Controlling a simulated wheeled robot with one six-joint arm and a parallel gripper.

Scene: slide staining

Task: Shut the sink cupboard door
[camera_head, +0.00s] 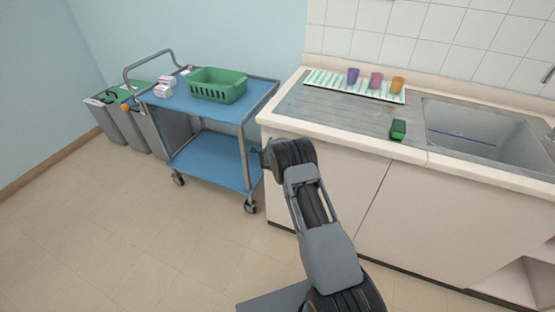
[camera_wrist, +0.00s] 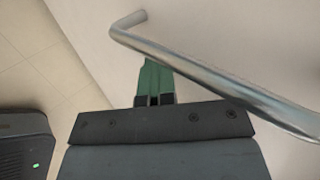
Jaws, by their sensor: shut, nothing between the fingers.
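The pale cupboard fronts (camera_head: 330,185) run below the counter in the head view. A seam divides them, and the front under the sink (camera_head: 440,225) looks flush there; I cannot tell surely which panel is the sink cupboard door or how far it stands open. In the wrist view a pale panel (camera_wrist: 225,35) fills the upper right, with a metal bar handle (camera_wrist: 190,68) across it. My gripper (camera_wrist: 153,66) has its green fingers together and empty, beside and just below the handle's bend; contact cannot be told. In the head view my arm hides the fingers.
An open shelf space (camera_head: 510,283) shows at lower right. The sink (camera_head: 475,130) and a striped mat (camera_head: 340,87) with cups are on the counter. A blue trolley (camera_head: 215,150) with a green basket (camera_head: 217,86) stands left of the counter. The floor (camera_head: 130,240) at front left is clear.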

